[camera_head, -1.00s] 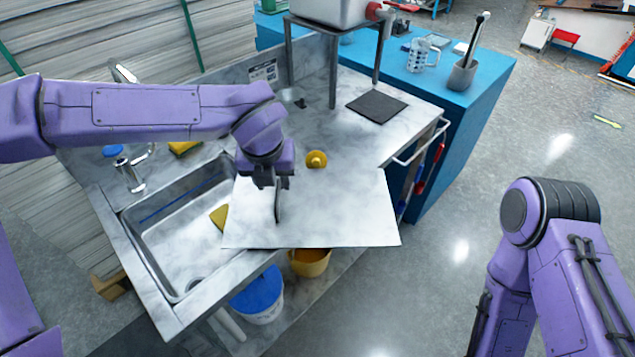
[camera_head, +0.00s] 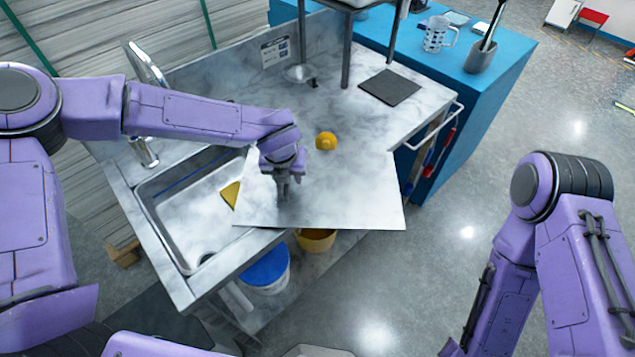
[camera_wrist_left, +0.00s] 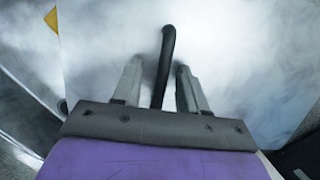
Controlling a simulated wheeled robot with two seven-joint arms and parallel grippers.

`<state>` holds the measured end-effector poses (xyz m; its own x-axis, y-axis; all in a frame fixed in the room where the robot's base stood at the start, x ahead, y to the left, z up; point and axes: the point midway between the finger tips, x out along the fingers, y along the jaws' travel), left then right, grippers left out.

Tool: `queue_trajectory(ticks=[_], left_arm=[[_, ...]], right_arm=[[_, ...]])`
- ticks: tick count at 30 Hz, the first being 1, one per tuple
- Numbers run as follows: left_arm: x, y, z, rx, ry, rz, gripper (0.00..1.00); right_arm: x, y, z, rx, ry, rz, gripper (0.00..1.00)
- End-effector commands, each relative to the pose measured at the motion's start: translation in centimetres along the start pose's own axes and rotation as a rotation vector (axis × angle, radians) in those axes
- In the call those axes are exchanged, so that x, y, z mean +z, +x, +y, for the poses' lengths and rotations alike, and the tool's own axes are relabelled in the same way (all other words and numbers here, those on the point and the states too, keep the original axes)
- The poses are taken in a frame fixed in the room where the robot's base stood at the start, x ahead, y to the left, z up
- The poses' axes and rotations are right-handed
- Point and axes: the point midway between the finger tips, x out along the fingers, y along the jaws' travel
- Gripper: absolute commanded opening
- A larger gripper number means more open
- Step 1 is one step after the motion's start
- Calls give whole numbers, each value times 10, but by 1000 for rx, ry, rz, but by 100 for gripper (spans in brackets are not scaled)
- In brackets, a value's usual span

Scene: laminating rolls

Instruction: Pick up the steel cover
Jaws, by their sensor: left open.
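The steel cover (camera_head: 352,196) is a flat, shiny sheet lying over the right part of the sink and the counter, its front edge overhanging. Its dark handle (camera_wrist_left: 167,48) is a black bar, seen between the fingers in the left wrist view. My left gripper (camera_head: 283,194) is open and points down at the handle, one finger on each side; it also shows in the left wrist view (camera_wrist_left: 158,68). I cannot tell whether the fingers touch the bar. In the head view the gripper hides most of the handle. My right gripper is out of view.
The sink basin (camera_head: 165,240) holds a yellow sponge (camera_head: 231,194), with a faucet (camera_head: 143,152) behind. A yellow round object (camera_head: 326,139) sits by the cover's back edge. A dark square mat (camera_head: 389,87) and rack legs stand farther back. Buckets (camera_head: 264,268) are below.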

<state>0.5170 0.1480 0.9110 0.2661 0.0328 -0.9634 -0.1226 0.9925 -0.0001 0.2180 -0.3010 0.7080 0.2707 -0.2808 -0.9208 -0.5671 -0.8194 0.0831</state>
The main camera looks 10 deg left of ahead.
Motion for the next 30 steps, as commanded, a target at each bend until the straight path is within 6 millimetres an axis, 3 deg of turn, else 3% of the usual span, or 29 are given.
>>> queue_trajectory(ticks=[9,13,30], left_arm=[[-1,2,0,0,0,1,42],[-1,2,0,0,0,0,0],[-1,2,0,0,1,0,0]], right_arm=[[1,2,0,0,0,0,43],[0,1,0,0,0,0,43],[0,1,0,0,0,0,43]])
